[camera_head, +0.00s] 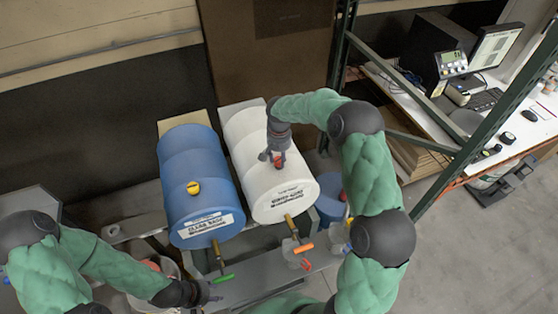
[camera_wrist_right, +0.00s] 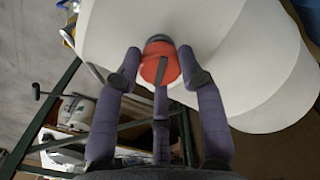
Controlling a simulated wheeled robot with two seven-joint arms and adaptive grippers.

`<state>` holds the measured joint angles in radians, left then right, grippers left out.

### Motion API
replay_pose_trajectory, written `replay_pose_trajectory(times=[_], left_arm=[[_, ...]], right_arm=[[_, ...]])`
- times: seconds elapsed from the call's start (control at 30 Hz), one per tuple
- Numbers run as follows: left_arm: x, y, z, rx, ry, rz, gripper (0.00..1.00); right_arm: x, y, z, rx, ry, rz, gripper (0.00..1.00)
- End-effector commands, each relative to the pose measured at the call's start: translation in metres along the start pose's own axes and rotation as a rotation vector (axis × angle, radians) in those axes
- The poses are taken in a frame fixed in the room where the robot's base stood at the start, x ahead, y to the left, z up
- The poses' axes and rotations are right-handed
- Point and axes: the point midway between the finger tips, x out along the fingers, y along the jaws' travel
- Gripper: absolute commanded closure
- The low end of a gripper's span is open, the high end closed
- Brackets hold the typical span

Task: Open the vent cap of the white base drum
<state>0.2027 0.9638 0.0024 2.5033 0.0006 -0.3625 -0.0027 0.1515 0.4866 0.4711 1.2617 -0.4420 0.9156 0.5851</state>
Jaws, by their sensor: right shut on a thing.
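The white base drum (camera_head: 262,150) lies on its side on the rack, with its labelled end facing the front. Its red vent cap (camera_head: 278,162) is on the upper side. My right gripper (camera_head: 275,156) reaches down to it and is shut on it. In the right wrist view, the fingers of my right gripper (camera_wrist_right: 162,78) stand around the red cap (camera_wrist_right: 160,62), which sits against the white drum (camera_wrist_right: 235,45). My left gripper (camera_head: 207,293) is low at the front, below the blue drum, near the green tap handle; whether it is open is unclear.
A blue drum (camera_head: 192,160) with a yellow cap (camera_head: 193,188) lies left of the white one. The green tap handle (camera_head: 222,279) and orange tap handle (camera_head: 303,248) stick out in front. A green rack post (camera_head: 341,45) and a desk with a monitor (camera_head: 495,45) are at right.

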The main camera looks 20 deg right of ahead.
Motion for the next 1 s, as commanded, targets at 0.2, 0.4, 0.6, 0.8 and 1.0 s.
replay_pose_trajectory(times=[0.2,0.4,0.6,0.8,1.0], left_arm=[[0.014,-0.005,-0.001,0.0,0.0,0.0,0.6],[0.022,-0.008,-0.001,0.0,0.0,0.0,0.6],[0.028,-0.01,-0.001,0.0,0.0,0.0,0.6],[0.032,-0.011,-0.001,0.0,0.0,0.0,0.6],[0.035,-0.012,-0.001,0.0,0.0,0.0,0.6]], right_arm=[[0.004,0.0,0.001,-0.208,-0.001,0.0,0.93],[0.003,0.0,0.001,-0.397,-0.003,0.0,0.93],[0.003,0.0,0.001,-0.587,-0.004,-0.001,0.93],[0.003,0.0,0.001,-0.775,-0.003,-0.001,0.93],[0.003,0.0,0.001,-0.947,-0.004,-0.001,0.93]])
